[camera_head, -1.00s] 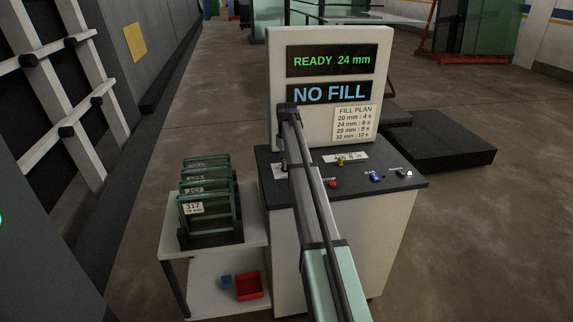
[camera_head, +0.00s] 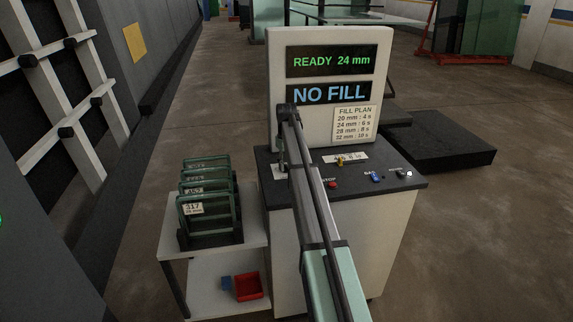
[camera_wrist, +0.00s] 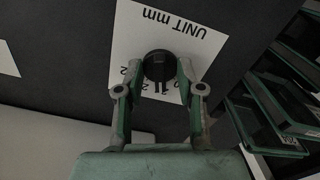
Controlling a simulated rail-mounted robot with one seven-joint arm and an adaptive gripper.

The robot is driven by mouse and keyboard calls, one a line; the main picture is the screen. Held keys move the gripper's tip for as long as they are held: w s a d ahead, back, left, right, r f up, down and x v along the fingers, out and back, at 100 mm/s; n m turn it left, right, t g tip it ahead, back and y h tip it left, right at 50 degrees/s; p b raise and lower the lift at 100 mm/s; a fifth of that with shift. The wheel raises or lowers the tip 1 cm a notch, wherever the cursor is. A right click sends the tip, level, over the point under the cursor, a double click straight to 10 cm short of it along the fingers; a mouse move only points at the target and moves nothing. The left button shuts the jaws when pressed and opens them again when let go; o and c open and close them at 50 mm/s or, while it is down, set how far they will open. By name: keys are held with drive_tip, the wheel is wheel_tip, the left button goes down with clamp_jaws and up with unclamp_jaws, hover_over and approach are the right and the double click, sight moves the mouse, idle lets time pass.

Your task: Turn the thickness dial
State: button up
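The black round dial (camera_wrist: 158,66) sits on a white label marked "UNIT mm" (camera_wrist: 185,22), with scale figures partly hidden around it. My gripper (camera_wrist: 159,69) is over the panel in the wrist view, with one fingertip on each side of the dial. The fingertips are very close to the dial's sides; whether they touch it is unclear. The upper display (camera_head: 332,61) reads "READY 24 mm".
A red stop button (camera_head: 332,184), yellow knob (camera_head: 340,161) and blue button (camera_head: 376,177) lie right of my arm. A rack of green frames (camera_head: 209,205) stands left.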

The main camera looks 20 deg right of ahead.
drive_tip(key=shift+r, duration=0.1)
wheel_tip(320, 180, up, 12)
idle(0.5)
